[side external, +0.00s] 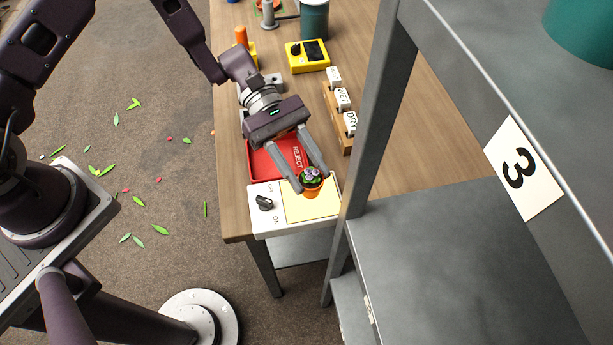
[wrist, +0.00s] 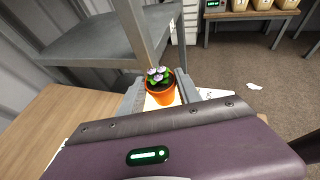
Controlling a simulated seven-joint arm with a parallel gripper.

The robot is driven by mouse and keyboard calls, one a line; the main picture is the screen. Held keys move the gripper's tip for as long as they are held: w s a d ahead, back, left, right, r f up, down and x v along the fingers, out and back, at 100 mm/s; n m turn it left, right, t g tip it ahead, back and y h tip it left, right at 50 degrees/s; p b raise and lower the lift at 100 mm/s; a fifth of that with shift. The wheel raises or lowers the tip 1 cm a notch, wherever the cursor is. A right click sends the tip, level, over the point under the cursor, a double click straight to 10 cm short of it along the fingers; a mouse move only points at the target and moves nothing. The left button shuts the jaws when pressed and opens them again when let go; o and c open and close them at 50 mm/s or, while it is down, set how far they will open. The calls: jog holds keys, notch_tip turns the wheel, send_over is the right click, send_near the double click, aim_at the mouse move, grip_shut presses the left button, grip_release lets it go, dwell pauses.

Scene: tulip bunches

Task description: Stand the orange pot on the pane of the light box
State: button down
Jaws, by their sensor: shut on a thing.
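The orange pot (side external: 312,188) holds a small plant with pale purple flowers and green leaves. My gripper (side external: 312,182) is shut on the pot, one finger on each side, and the pot is upright. It also shows between the fingers in the wrist view (wrist: 160,96). The light box (side external: 262,222) is white with a cream pane (side external: 300,208), a black knob and ON and OFF marks, at the near end of the table. The pot is over the pane's far right part in the side view; I cannot tell whether its base touches the pane.
A red REJECT tray (side external: 262,160) lies just behind the light box, under my gripper. A wooden rack with white WET and DRY cards (side external: 343,98) and a yellow device (side external: 307,57) stand farther back. A grey shelf post (side external: 372,110) rises close on the right.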

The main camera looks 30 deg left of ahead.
jog(key=shift+f, duration=1.15)
jog(key=c, duration=0.8)
grip_release()
jog(key=shift+f, duration=0.1)
jog(key=shift+c, duration=0.2)
jog(key=v, duration=1.2)
jog(key=s+a+r+m+t+y, duration=0.5)
jog(key=s+r+m+y, duration=0.1)
jog(key=s+r, duration=0.4)
jog(key=s+a+r+m+t+y, duration=0.5)
jog(key=s+r, duration=0.4)
jog(key=r, duration=0.3)
jog(key=shift+s+a+r+m+t+y, duration=0.35)
jog(key=shift+a+m+y, duration=0.35)
jog(key=shift+m, duration=0.5)
